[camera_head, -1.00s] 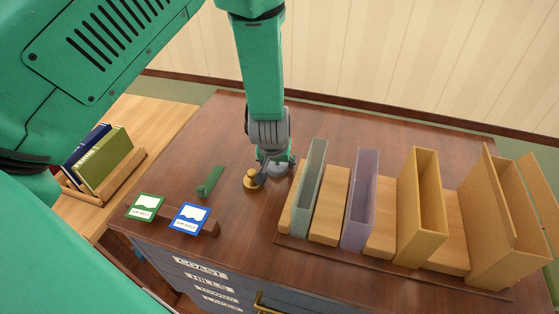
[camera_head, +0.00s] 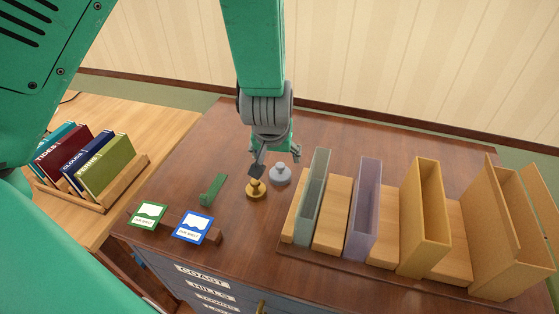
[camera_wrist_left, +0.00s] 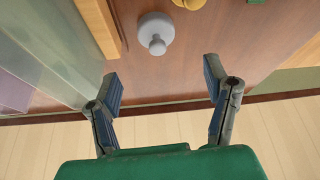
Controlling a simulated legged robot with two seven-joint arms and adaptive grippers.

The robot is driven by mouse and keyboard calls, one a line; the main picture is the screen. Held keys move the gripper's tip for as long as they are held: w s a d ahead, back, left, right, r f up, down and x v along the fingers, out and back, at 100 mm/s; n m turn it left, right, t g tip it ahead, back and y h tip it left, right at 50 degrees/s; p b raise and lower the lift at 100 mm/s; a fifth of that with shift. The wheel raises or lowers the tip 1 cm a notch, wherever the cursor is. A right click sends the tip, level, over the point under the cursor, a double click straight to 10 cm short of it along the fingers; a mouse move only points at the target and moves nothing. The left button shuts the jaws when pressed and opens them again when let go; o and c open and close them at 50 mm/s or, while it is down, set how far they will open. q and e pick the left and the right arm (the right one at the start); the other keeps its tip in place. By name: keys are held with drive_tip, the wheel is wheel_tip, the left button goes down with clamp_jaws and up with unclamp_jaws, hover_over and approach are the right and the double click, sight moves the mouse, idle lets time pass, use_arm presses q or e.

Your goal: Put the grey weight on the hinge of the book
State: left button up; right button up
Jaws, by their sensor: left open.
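The grey weight (camera_head: 280,176), a round disc with a knob, stands on the brown cabinet top beside a brass weight (camera_head: 256,190). In the left wrist view the grey weight (camera_wrist_left: 156,32) lies beyond the open fingertips. My left gripper (camera_head: 274,154) is open and empty, just behind and above the grey weight, apart from it; its fingers also show in the left wrist view (camera_wrist_left: 161,80). Several books, among them an olive one (camera_head: 105,163), stand in a wooden rack at the left. I cannot make out which book or hinge is meant. My right gripper is not in view.
A wooden stand with upright green, purple and tan holders (camera_head: 425,215) fills the right of the cabinet. A green object (camera_head: 212,189) and two cards, green-edged (camera_head: 148,214) and blue-edged (camera_head: 193,226), are at the left front. The cabinet top behind the weights is mostly clear.

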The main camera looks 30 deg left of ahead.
sight(280, 165)
use_arm(q)
drive_tip(key=shift+s+r, duration=0.15)
drive_tip(key=shift+r, duration=0.3)
drive_tip(key=shift+c, duration=1.1)
wheel_tip(280, 165, up, 2)
drive_tip(key=w+a+m+g+h+b, duration=0.25)
drive_tip(key=m+b, duration=0.35)
drive_tip(key=b, duration=0.5)
drive_tip(key=f, duration=0.4)
drive_tip(key=w+d+f+b, duration=0.1)
drive_tip(key=f, duration=0.1)
drive_tip(key=shift+w+f, duration=0.1)
drive_tip(key=shift+f, duration=1.2)
drive_tip(key=f, duration=0.2)
drive_tip(key=f+b, duration=0.1)
drive_tip(key=shift+w+f, duration=0.3)
drive_tip(key=shift+f, duration=0.05)
drive_tip(key=shift+w+d+f, duration=0.1)
drive_tip(key=shift+f, duration=0.2)
drive_tip(key=shift+r, duration=0.1)
drive_tip(key=shift+c, duration=0.9)
clamp_jaws()
